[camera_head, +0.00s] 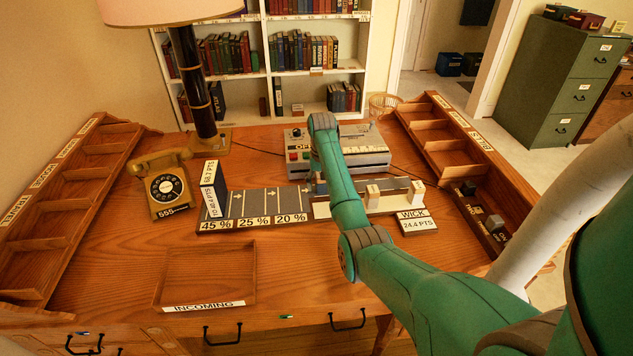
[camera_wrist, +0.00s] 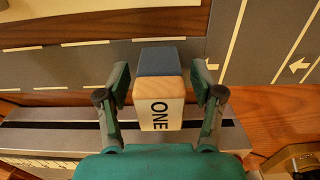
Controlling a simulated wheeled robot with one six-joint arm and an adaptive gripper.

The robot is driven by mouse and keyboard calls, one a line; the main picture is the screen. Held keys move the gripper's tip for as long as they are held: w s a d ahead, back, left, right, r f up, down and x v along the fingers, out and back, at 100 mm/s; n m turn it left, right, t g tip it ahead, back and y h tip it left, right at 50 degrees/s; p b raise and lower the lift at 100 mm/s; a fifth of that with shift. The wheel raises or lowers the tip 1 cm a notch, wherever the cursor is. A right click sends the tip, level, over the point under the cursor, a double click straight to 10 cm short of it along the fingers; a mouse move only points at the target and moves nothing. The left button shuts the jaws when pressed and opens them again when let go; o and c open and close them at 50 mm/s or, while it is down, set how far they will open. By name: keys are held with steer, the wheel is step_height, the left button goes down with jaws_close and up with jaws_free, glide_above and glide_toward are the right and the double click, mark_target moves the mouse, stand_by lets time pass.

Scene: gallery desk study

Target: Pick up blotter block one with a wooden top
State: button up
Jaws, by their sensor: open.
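Blotter block one (camera_wrist: 160,105) is in the middle of the wrist view. It has a pale face marked "ONE", a wood-coloured band and a blue-grey part beyond it. My gripper (camera_wrist: 160,82) is open, with one finger on each side of the block. In the head view my green arm covers the gripper and most of that area of the desk.
Two pale-topped blocks, one in the middle (camera_head: 372,196) and one at right (camera_head: 417,193), stand right of my arm. A "WICK" sign (camera_head: 417,222), a grey machine (camera_head: 365,150) and a percentage board (camera_head: 253,203) are close by. The "INCOMING" tray (camera_head: 207,272) looks empty.

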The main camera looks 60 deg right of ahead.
jaws_close()
steer(key=shift+r, duration=0.1)
